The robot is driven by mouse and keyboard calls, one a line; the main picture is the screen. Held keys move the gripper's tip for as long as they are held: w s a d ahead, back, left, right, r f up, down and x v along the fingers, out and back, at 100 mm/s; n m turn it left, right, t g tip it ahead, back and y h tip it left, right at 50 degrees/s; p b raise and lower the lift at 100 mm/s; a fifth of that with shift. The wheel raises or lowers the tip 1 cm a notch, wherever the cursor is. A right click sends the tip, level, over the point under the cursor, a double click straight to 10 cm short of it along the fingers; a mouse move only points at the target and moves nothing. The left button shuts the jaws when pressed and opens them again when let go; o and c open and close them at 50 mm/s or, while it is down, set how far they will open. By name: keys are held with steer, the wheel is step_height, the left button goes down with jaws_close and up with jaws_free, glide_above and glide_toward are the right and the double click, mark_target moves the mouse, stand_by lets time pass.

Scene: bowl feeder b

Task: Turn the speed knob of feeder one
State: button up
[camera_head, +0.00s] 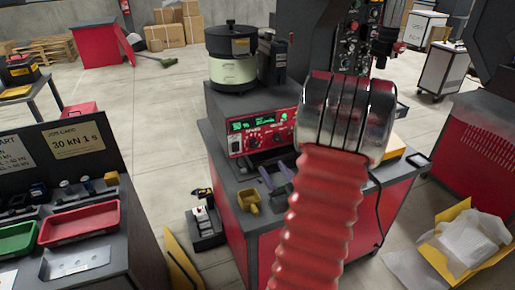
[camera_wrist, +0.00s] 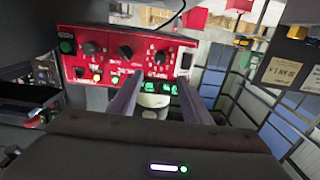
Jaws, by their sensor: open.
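The feeder (camera_head: 232,67) has a dark bowl top and a pale body, and stands on a dark base. The base's red control panel (camera_head: 237,144) has a green lit display (camera_head: 253,124) with dark knobs (camera_head: 253,142) below it. In the wrist view the red panel (camera_wrist: 108,62) appears upside down, with several dark knobs (camera_wrist: 125,52) above the lit display. The labels are too small to read, so I cannot tell which is the speed knob. My gripper (camera_head: 273,175) is open and empty in front of the panel, apart from the knobs. Its two fingers (camera_wrist: 158,85) point toward the panel.
A yellow scoop-like object (camera_head: 249,200) lies on the red cabinet's top, left of my gripper. A bench with a red tray (camera_head: 80,222) and a green tray (camera_head: 17,238) stands at the left. A yellow box (camera_head: 452,262) is on the floor at the right. Open floor lies behind.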

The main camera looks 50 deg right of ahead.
mark_target(256, 144)
steer(key=shift+w, duration=0.1)
steer(key=x, duration=1.3)
steer(key=shift+w+d, duration=0.2)
steer(key=shift+w, duration=0.1)
steer(key=shift+c, duration=0.5)
steer(key=c, duration=0.9)
steer(key=shift+c, duration=0.2)
steer(key=shift+m, duration=2.9)
